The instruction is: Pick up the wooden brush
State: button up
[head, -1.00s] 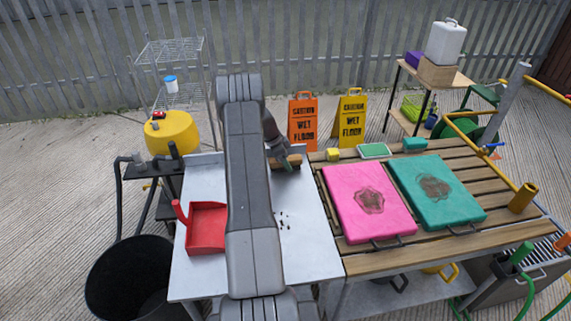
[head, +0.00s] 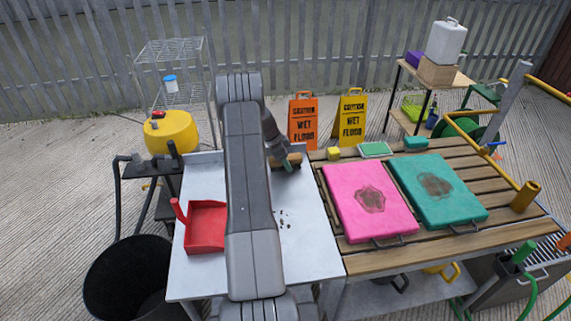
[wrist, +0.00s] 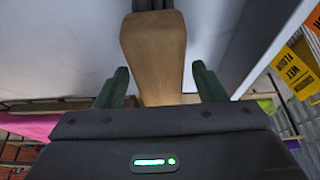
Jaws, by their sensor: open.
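The wooden brush (head: 292,160) lies near the back edge of the white table, partly hidden by my gripper in the head view. In the wrist view the brush's tan wooden body (wrist: 155,55) runs up between and beyond the two green fingers, with dark bristles at the top. My gripper (head: 288,165) is at the brush from above. In the wrist view my gripper (wrist: 160,88) is open, with one finger on each side of the wood and gaps visible on both sides.
A red dustpan (head: 206,228) lies on the white table (head: 300,262) at left, with dark crumbs near its middle. Pink (head: 368,200) and teal (head: 438,188) pads lie on the slatted table at right. A black bin (head: 130,280) stands at front left.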

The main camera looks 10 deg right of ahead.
dwell(0.4)
jog(key=c, duration=1)
jog(key=shift+r, duration=0.1)
